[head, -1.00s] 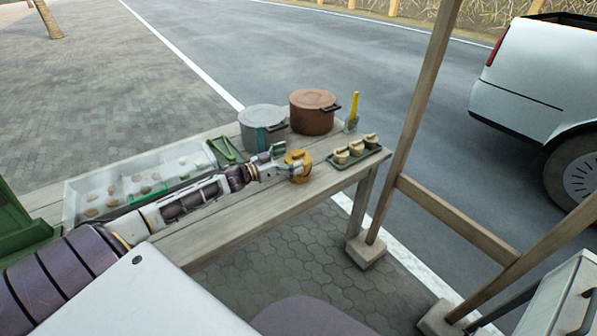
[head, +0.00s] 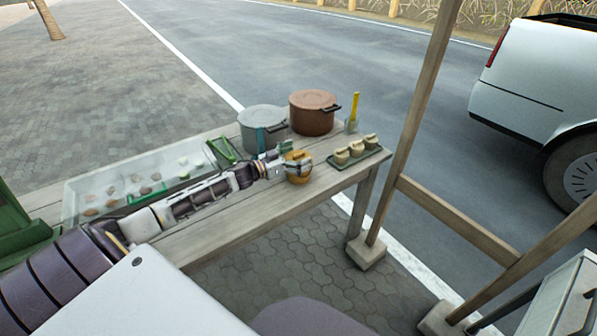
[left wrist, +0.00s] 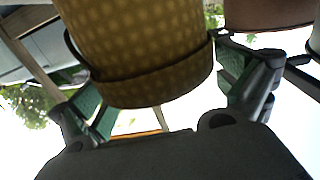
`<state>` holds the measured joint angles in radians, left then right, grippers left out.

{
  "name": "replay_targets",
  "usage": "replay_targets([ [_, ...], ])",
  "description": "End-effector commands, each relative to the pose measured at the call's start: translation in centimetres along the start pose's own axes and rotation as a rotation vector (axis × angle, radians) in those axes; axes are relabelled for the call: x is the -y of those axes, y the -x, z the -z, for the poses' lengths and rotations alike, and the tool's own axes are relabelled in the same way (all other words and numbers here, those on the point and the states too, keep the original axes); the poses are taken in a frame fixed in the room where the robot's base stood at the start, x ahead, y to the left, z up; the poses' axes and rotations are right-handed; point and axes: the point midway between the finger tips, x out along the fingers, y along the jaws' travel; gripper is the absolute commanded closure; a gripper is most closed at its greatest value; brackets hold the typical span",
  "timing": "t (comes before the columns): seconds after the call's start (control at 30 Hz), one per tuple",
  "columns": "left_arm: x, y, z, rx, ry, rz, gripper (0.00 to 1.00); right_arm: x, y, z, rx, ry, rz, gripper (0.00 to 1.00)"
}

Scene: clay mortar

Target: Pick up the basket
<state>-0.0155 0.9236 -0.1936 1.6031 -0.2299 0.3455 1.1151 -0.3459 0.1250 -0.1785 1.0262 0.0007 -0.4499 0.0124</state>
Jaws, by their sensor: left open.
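The basket (head: 299,179) is small, round and yellow-brown. It stands near the right end of the wooden table in the head view. In the left wrist view the woven basket (left wrist: 140,45) fills the upper middle, with a thicker band around its edge. My left gripper (head: 292,157) is open at the basket, and its fingers partly cover the basket's top in the head view. In the left wrist view one green-padded finger is on each side of the basket. I cannot tell whether either finger touches it. My right gripper is not in view.
A grey pot (head: 262,128) and a brown lidded pot (head: 314,112) stand behind the basket. A tray (head: 366,161) with several small cups is to its right. A clear-sided case (head: 75,207) lies left, behind my arm. A wooden post (head: 412,115) rises beyond the table's right end.

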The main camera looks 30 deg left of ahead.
Motion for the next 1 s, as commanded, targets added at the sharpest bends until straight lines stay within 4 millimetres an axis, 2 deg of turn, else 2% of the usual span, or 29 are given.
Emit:
replay_targets([
  [0.1,-0.01,0.01,0.0,0.0,0.0,0.0,0.0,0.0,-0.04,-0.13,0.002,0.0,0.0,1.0],
  [0.6,0.01,-0.02,0.12,-0.002,-0.001,-0.001,0.62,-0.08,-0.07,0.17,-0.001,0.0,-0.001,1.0],
  [1.0,0.03,-0.01,0.7,-0.002,-0.002,-0.001,0.63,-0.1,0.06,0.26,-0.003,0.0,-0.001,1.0],
])
